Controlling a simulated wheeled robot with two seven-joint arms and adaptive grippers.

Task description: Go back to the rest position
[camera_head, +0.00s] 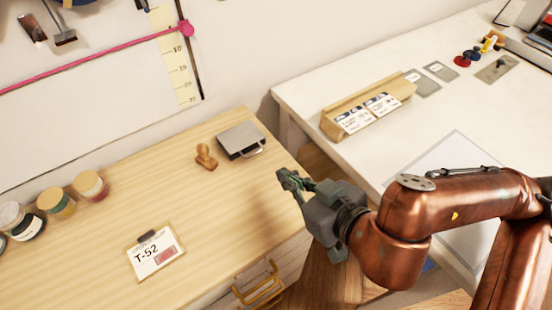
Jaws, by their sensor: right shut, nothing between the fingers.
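My right gripper (287,181) is shut and empty. It hangs over the right edge of the wooden cabinet top (225,210), with its copper-coloured arm coming in from the right above the white table. A wooden stamp (206,156) stands on the cabinet top, to the left of the gripper and apart from it. A grey metal ink pad case (240,141) with a handle lies beside the stamp. A small clipboard with a T-52 card (155,252) lies near the cabinet's front. My left gripper is not in view.
Several jars (56,202) stand along the cabinet's back left. The white table (310,90) holds a cardboard card holder (368,107), grey swatches (440,70) and red and blue spools (466,58). A yellow drawer handle (262,289) sticks out at the cabinet's front. The middle of the cabinet top is clear.

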